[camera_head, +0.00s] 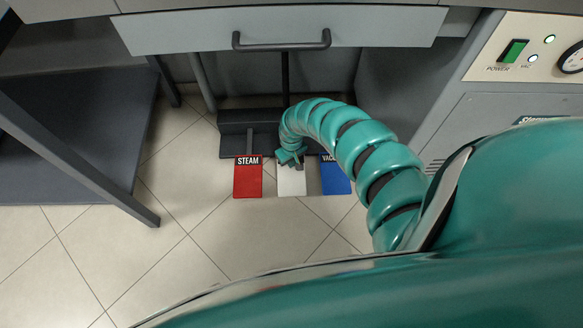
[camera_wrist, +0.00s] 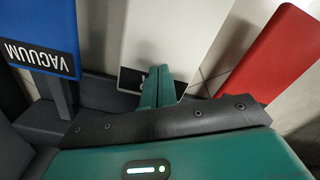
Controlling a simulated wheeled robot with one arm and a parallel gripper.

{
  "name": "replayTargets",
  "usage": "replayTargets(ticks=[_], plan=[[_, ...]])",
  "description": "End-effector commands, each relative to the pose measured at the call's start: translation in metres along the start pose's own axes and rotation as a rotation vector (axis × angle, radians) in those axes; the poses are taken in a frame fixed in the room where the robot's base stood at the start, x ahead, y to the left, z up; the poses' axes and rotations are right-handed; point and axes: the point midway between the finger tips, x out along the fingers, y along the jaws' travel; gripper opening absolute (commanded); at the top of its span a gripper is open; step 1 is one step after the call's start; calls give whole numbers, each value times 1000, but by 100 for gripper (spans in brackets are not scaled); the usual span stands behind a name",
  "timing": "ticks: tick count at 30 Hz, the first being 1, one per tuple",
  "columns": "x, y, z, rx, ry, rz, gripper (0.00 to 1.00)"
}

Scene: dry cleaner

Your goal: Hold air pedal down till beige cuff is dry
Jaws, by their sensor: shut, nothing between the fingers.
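The white middle pedal (camera_head: 291,184) sits between the red STEAM pedal (camera_head: 248,180) and the blue VACUUM pedal (camera_head: 336,181) near the floor. Its label is mostly covered by my gripper, so the word cannot be read. My gripper (camera_head: 294,163) is shut and empty, with its fingertips at the labelled end of the white pedal. In the wrist view the fingers (camera_wrist: 163,72) lie over the dark label strip of the white pedal (camera_wrist: 165,30). They look touching or very close; I cannot tell how far the pedal is pressed. The beige cuff is in neither view.
A drawer front with a dark handle (camera_head: 282,46) hangs above the pedals. A grey cabinet with a lit green power switch (camera_head: 513,51) stands at right. A dark low shelf (camera_head: 75,160) with a metal leg is at left. Tiled floor (camera_head: 200,250) in front is clear.

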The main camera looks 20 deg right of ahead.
Motion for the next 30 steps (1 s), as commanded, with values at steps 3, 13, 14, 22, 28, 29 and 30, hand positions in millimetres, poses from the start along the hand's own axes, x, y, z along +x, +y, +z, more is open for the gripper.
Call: replayTargets(ticks=[3, 13, 14, 22, 28, 29, 30], plan=[[0, 0, 0, 0, 0, 0, 0], [2, 0, 0, 0, 0, 0, 0], [4, 0, 0, 0, 0, 0, 0], [14, 0, 0, 0, -1, 0, 0], [21, 0, 0, 0, -1, 0, 0], [22, 0, 0, 0, -1, 0, 0], [23, 0, 0, 0, 0, 0, 0]])
